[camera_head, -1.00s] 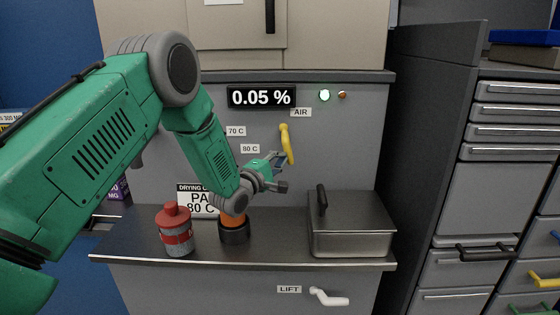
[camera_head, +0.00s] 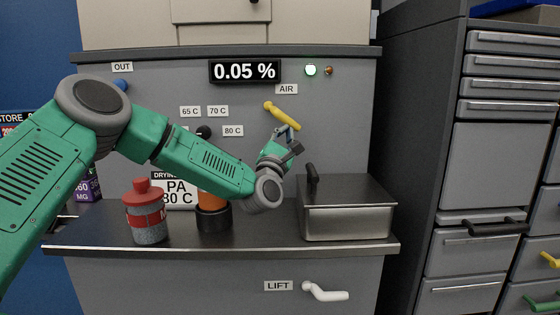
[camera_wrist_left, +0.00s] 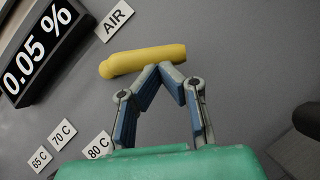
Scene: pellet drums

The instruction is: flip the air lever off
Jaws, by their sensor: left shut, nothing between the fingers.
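The yellow air lever (camera_head: 282,113) is on the grey panel under the AIR label (camera_head: 286,89). Its knob is at the left and its handle slants down to the right. It also shows in the left wrist view (camera_wrist_left: 142,60), just beyond my fingertips. My left gripper (camera_head: 291,128) is just below the handle, fingertips together and empty; the fingers also show in the left wrist view (camera_wrist_left: 165,68). I cannot tell whether the fingertips touch the lever. My right gripper is not in view.
The display (camera_head: 244,71) reads 0.05 %, with a lit green lamp (camera_head: 311,70) beside it. A white LIFT lever (camera_head: 326,293) is below.

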